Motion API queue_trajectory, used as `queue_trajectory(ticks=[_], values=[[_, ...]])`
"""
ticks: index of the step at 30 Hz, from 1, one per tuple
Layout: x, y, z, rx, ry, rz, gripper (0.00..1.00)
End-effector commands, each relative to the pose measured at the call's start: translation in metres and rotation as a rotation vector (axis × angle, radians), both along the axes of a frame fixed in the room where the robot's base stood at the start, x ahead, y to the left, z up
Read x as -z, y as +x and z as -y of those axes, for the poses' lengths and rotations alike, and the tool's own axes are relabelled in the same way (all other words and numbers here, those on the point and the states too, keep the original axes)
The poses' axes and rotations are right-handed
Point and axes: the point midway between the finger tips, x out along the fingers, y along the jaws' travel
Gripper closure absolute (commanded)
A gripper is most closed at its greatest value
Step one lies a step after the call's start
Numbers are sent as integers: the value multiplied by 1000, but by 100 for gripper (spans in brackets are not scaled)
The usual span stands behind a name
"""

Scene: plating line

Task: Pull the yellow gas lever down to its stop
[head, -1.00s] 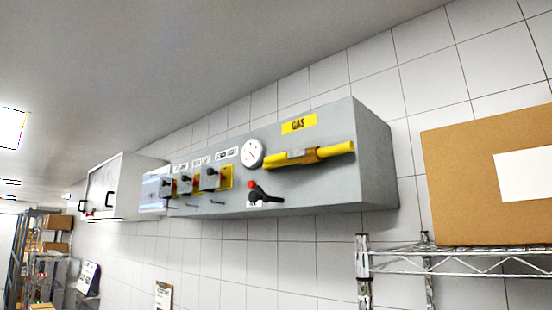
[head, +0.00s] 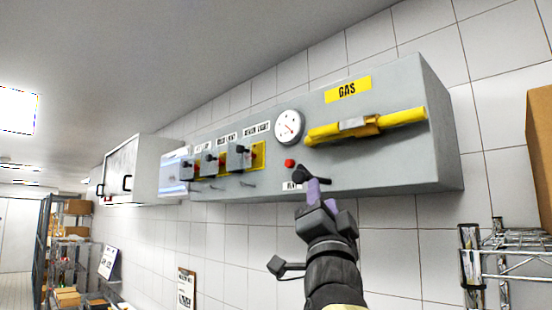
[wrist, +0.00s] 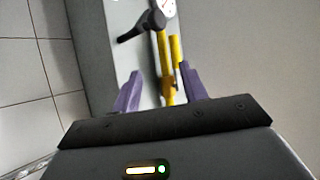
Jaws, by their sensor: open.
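The yellow gas lever (head: 400,118) is a thick yellow bar, lying nearly level across the front of the grey wall panel below the yellow GAS label (head: 347,90). A metal-coloured piece sits near its middle. My gripper (head: 318,188) is open and empty, its purple fingers below and left of the lever in the head view. In the wrist view the lever (wrist: 167,75) shows between the two spread fingers of my gripper (wrist: 160,80), beyond them and apparently apart.
A black handle (head: 308,174) beside a red button (head: 289,163) is close to my fingertips; it also shows in the wrist view (wrist: 140,27). A round gauge (head: 289,127) and several switches sit further left. A wire shelf (head: 515,240) and cardboard box (head: 540,150) stand right.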

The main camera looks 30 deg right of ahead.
Motion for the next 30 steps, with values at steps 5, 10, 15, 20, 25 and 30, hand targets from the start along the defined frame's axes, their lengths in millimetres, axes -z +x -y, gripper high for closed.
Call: queue_trajectory(ticks=[5,10,15,20,25,30], values=[[-28,-26,3,3,-2,109,57],[-30,-27,3,2,-1,116,57],[-30,-27,3,2,-1,114,57],[-37,-22,6,2,-1,112,57],[-53,-12,13,5,-2,111,57],[-72,0,22,7,-2,110,57]])
